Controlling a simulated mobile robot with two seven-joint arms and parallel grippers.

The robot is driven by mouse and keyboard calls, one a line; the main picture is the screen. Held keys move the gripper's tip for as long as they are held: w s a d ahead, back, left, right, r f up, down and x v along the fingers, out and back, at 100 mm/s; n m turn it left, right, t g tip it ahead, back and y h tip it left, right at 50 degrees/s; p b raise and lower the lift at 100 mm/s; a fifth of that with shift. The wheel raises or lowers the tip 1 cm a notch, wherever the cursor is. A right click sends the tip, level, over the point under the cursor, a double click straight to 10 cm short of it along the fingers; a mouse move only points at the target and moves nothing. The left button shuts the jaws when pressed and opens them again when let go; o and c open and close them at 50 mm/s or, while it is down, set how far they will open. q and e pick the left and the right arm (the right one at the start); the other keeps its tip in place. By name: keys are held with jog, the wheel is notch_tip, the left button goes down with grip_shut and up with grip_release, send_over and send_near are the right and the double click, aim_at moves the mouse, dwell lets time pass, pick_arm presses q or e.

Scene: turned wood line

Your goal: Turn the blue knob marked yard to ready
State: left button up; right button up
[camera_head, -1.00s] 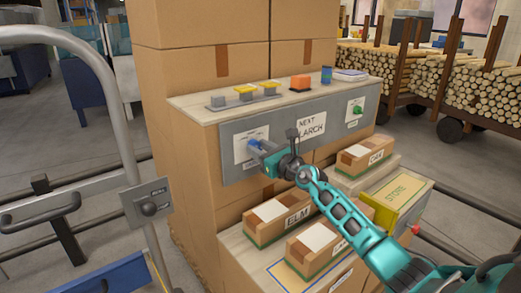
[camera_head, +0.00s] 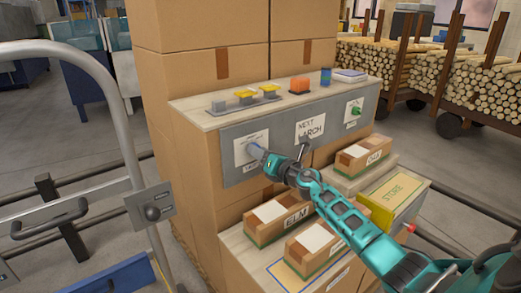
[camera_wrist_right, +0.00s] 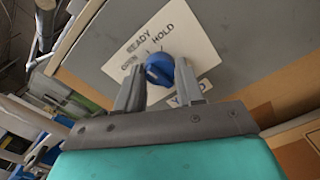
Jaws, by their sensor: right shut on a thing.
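The blue knob (camera_head: 255,150) sits on a white plate (camera_head: 244,150) on the left of the grey panel. In the right wrist view the blue knob (camera_wrist_right: 158,68) lies between the fingers of my right gripper (camera_wrist_right: 158,88), which is shut on it. The plate there reads OPEN, READY and HOLD around the knob, and a YARD label (camera_wrist_right: 188,92) sits below, partly hidden by a finger. I cannot tell for sure which word the knob points to. In the head view my right gripper (camera_head: 266,158) reaches the knob from the right. My left gripper is not in view.
Labelled boxes, including ELM (camera_head: 280,220), stand below my arm. A metal rail (camera_head: 125,120) stands left.

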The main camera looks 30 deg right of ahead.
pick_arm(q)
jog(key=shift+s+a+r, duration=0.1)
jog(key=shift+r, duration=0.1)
pick_arm(e)
jog(key=shift+m, duration=0.7)
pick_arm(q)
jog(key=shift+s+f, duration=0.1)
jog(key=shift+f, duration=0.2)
pick_arm(e)
jog(key=o, duration=1)
jog(key=shift+c, duration=0.2)
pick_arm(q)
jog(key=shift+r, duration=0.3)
pick_arm(e)
jog(key=shift+o, duration=0.4)
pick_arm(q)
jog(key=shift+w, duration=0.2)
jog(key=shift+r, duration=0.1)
pick_arm(e)
jog(key=shift+s, duration=0.1)
